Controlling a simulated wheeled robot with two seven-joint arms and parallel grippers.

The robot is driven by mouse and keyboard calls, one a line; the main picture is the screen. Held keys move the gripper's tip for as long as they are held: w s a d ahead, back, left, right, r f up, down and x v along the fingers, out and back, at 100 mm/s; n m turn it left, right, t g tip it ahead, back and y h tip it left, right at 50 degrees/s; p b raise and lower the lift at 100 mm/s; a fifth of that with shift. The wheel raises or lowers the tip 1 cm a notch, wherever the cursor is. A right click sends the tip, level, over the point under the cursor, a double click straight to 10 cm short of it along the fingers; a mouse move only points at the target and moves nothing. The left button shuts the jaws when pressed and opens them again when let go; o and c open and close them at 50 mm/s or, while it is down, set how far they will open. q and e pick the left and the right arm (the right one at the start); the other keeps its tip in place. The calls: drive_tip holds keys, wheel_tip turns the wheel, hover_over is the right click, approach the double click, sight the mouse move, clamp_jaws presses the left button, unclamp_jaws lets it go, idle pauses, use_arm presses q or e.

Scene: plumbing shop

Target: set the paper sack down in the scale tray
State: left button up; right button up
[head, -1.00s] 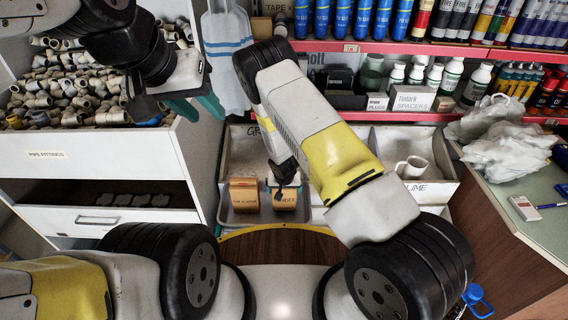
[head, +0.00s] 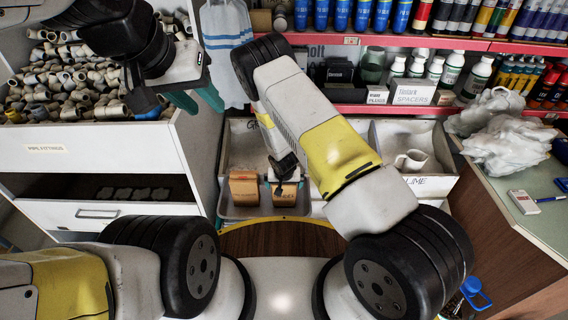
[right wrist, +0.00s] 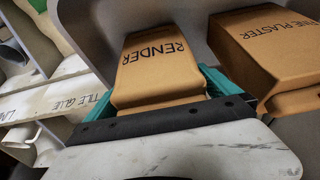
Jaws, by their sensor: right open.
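The brown paper sack marked RENDER (right wrist: 155,65) stands upright in the grey scale tray (head: 232,211); in the head view the sack (head: 286,196) is partly covered by my right arm's end. My right gripper (right wrist: 160,92) is open, its teal fingers on either side of the lower part of this sack; contact cannot be made out. A second brown sack, marked as plaster (right wrist: 270,55), stands close beside it in the tray, and also shows in the head view (head: 243,188). My left gripper (head: 196,101) hangs at upper left, fingers apart and empty.
White bins with a mug (head: 410,160) stand behind and right of the tray. A bin of pipe fittings (head: 60,80) is at left, above an open drawer (head: 98,212). Shelves of bottles and tubes run behind. A counter with plastic bags (head: 510,145) is at right.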

drive_tip(key=s+d+r+y, duration=0.1)
drive_tip(key=s+d+r, duration=0.15)
drive_tip(key=r, duration=1.05)
drive_tip(key=s+d+r+m, duration=0.15)
drive_tip(key=s+r, duration=0.25)
drive_tip(key=r, duration=0.9)
drive_tip(key=s+d+r+n+y, duration=0.1)
drive_tip(key=s+d+r, duration=0.2)
drive_tip(key=r, duration=1)
drive_tip(key=s+d+r+t, duration=0.1)
drive_tip(key=s+d+r, duration=0.2)
drive_tip(key=s+r, duration=0.4)
drive_tip(key=s+d+r+n, duration=0.1)
drive_tip(key=s+d+r, duration=0.3)
drive_tip(key=s+r, duration=0.3)
drive_tip(key=s, duration=0.4)
drive_tip(key=shift+t, duration=0.4)
drive_tip(key=shift+d, duration=0.1)
